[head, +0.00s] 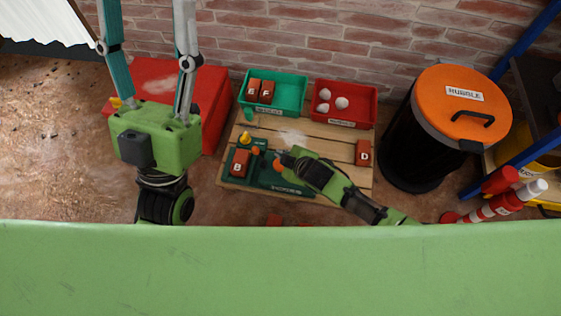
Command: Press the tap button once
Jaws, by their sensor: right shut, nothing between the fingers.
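A dark green test base (266,184) lies on a wooden pallet (340,180). It carries an orange-red block marked B (240,163), a yellow-tipped part (244,138) and a small orange round part (255,151). The tap button cannot be told apart for certain at this size. My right gripper (279,162) is shut and empty, low over the right of the base, pointing left. Its body hides part of the base, and contact cannot be told. My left gripper (147,50) is raised, its two long fingers spread upward; their tips are at the top edge.
A teal tray (273,77) with blocks E and F and a red tray (345,92) with white lumps stand behind. Block D (362,153) sits right. A black rubble bin (420,140) stands right of the pallet, a red box (205,85) left. A brick wall is behind.

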